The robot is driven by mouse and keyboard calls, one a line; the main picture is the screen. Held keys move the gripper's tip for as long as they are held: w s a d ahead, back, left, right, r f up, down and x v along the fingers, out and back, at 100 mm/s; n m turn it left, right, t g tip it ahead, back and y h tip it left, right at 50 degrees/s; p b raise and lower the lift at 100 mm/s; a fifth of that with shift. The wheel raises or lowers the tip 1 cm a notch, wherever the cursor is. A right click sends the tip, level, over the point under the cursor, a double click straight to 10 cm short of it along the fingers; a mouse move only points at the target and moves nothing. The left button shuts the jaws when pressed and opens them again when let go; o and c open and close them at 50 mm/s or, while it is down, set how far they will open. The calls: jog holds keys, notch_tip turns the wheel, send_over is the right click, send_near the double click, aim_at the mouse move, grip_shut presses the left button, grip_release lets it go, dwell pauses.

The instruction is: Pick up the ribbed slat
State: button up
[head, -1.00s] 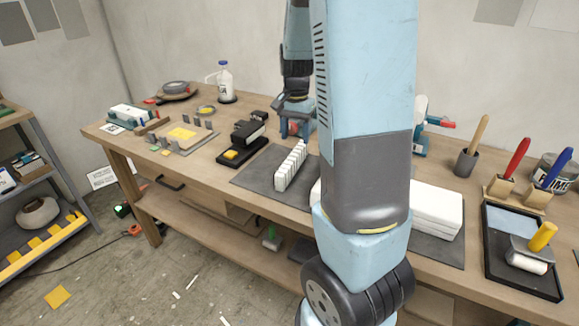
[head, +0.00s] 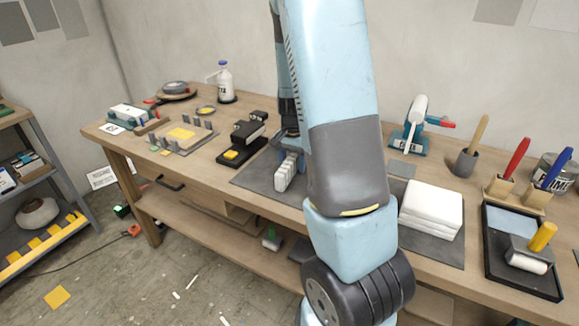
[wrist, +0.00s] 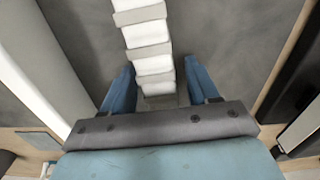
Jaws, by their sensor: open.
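The ribbed slat (head: 285,172) is a white bar with a row of cross ribs. It lies on a dark grey mat (head: 252,178) on the workbench, partly hidden behind my arm in the head view. In the wrist view the slat (wrist: 147,35) runs from the top edge down to between the fingers of my gripper (wrist: 158,84). The gripper is open, with one blue finger on each side of the slat's near end and a gap on both sides. My arm hides the gripper's tips in the head view.
A stack of white slabs (head: 431,205) sits on the mat to the right. A black tool with a yellow part (head: 240,143) stands left of the mat. A black tray (head: 494,219) and brush holders (head: 517,193) are at the right. A pale long block (wrist: 40,70) lies left in the wrist view.

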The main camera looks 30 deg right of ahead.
jog(key=shift+f, duration=0.1)
grip_shut()
dwell(0.5)
